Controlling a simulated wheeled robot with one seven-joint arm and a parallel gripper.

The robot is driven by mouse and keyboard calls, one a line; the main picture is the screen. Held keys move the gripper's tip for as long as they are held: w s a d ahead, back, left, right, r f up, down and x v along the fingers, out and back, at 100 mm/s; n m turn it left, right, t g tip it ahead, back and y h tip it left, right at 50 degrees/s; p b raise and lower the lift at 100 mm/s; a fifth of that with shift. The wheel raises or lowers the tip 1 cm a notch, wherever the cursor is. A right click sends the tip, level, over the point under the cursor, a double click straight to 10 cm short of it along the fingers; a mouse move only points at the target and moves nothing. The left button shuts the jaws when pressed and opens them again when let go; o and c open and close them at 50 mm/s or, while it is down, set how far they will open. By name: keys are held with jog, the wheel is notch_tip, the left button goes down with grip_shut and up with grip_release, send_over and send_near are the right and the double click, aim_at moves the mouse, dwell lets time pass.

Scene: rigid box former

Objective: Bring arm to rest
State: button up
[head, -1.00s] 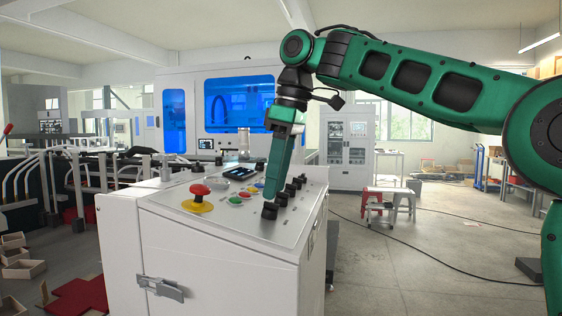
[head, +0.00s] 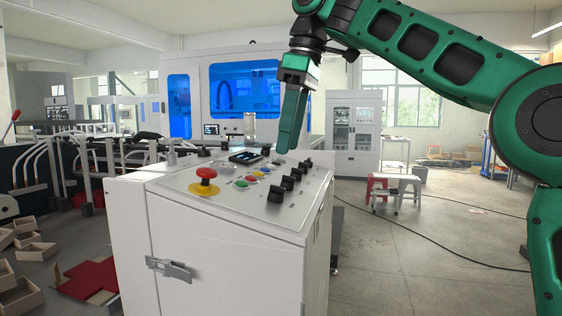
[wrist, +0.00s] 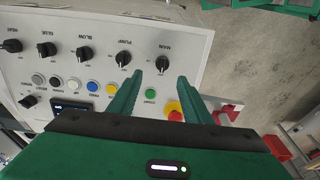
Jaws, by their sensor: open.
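My green arm reaches in from the right in the head view. My gripper (head: 282,150) points down above the far right part of a white control cabinet's sloped panel (head: 226,212). In the wrist view its two green fingers (wrist: 164,88) stand apart with nothing between them. They hang over the panel, near the main knob (wrist: 163,64) and the green button (wrist: 150,94). The red emergency button on its yellow base (head: 205,178) lies left of the gripper in the head view. Black knobs (head: 282,188) line the panel's right side.
A machine with blue windows (head: 245,90) stands behind the cabinet. A red and white stool (head: 396,188) and a cable lie on the floor to the right. Wooden boxes (head: 30,255) sit on the floor at left. The floor right of the cabinet is mostly clear.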

jog(key=d+f+m, duration=0.1)
jog(key=f, duration=0.1)
jog(key=d+f+m, duration=0.1)
jog(key=f, duration=0.1)
jog(key=d+f+m+h, duration=0.1)
jog(key=d+f, duration=0.1)
jog(key=shift+s+f+m, duration=0.3)
jog(key=shift+f, duration=0.05)
jog(key=s+d+f+m+h, duration=0.1)
jog(key=s+d+f+m, duration=0.3)
jog(key=d+f, duration=0.5)
jog(key=s+d+f+m, duration=0.4)
jog(key=d+f+m, duration=0.15)
jog(key=d, duration=0.45)
jog(key=s+d+f+m, duration=0.3)
jog(key=s+d+f, duration=0.3)
jog(key=s+f, duration=0.3)
jog(key=s+d+f+m, duration=0.4)
jog(key=s+d+f, duration=0.2)
jog(key=s+f, duration=0.3)
jog(key=s, duration=0.2)
jog(key=shift+s+f+g, duration=0.2)
jog(key=shift+s+g, duration=0.15)
jog(key=shift+g, duration=0.05)
jog(key=shift+d, duration=0.1)
jog(key=shift+w+f, duration=0.2)
jog(key=shift+w, duration=0.45)
